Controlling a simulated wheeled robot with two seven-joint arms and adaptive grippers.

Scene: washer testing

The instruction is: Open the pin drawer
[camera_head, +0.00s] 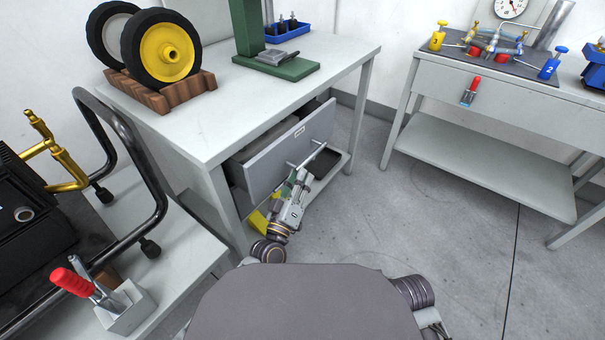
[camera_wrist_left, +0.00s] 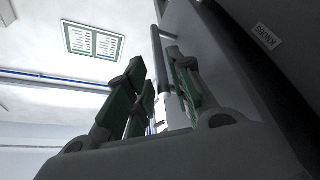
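A grey drawer front (camera_head: 285,152) stands out from the left table, with a dark open gap behind its top edge. It has a small label and a thin bar handle (camera_head: 305,173). My left gripper (camera_head: 294,180) is at this handle, in front of the drawer. In the left wrist view its green-padded fingers (camera_wrist_left: 160,85) are spread, with the handle bar (camera_wrist_left: 157,45) between them; firm contact is not visible. The drawer's label (camera_wrist_left: 267,34) there appears to read KNOBS, tilted. My right gripper is mostly cut off at the bottom edge of the head view; its fingers are hidden.
The left table (camera_head: 215,115) carries wheels on a wooden rack (camera_head: 165,92), a green stand (camera_head: 285,68) and a blue bin (camera_head: 288,32). A dark tray (camera_head: 325,162) sits low beside the drawer. A second table (camera_head: 430,75) is at right. Floor between is clear.

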